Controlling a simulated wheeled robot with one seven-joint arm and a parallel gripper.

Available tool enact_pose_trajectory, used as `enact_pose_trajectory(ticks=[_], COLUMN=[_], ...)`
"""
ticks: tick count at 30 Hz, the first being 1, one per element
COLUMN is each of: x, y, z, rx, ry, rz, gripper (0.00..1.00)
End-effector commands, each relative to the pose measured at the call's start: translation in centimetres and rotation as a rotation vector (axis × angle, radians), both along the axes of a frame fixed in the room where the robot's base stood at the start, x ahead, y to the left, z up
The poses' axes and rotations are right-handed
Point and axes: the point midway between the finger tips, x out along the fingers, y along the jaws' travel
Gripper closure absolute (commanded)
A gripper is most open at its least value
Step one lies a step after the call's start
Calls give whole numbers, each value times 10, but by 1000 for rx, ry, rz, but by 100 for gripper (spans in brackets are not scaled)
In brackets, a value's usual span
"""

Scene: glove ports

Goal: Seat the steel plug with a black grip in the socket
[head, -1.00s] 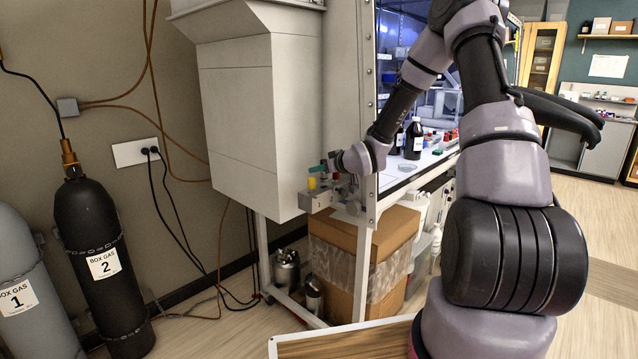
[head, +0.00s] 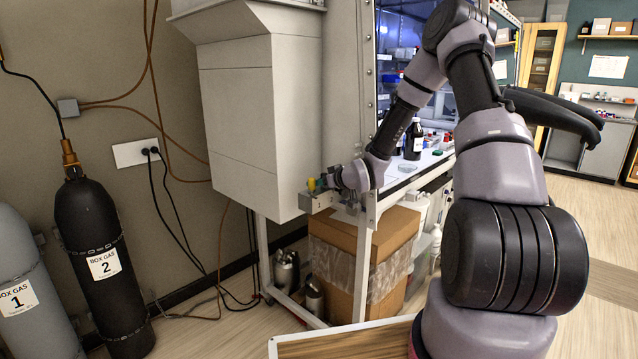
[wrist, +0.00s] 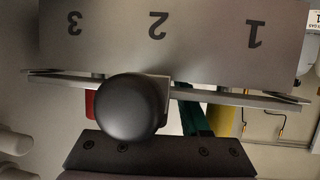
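The round black grip (wrist: 130,107) of the plug fills the middle of the wrist view, close to my gripper's dark bolted base (wrist: 160,152). Its steel part is hidden behind the grip; a small pale block shows just behind it. No socket opening is visible. In the head view my gripper (head: 335,180) is at the metal bracket (head: 318,203) on the cabinet's side.
A yellow cylinder (head: 311,184) stands on the bracket and also shows in the wrist view (wrist: 222,120), beside a green piece (wrist: 195,118) and a partly hidden red piece (wrist: 90,103). The large pale housing (head: 235,110) is close on the left. Bottles (head: 414,140) stand inside the cabinet.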

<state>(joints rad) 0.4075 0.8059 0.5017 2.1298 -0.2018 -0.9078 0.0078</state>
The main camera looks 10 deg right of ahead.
Motion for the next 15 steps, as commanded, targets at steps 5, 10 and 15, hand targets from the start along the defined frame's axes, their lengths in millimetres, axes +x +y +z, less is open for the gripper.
enact_pose_trajectory(ticks=[5, 10, 15], x=[0, -4, -31], y=[-6, -9, -22], z=[-3, 4, 17], rx=[-2, -3, -4], ry=[8, 8, 7], rz=[-11, -13, -11], gripper=[41, 41, 41])
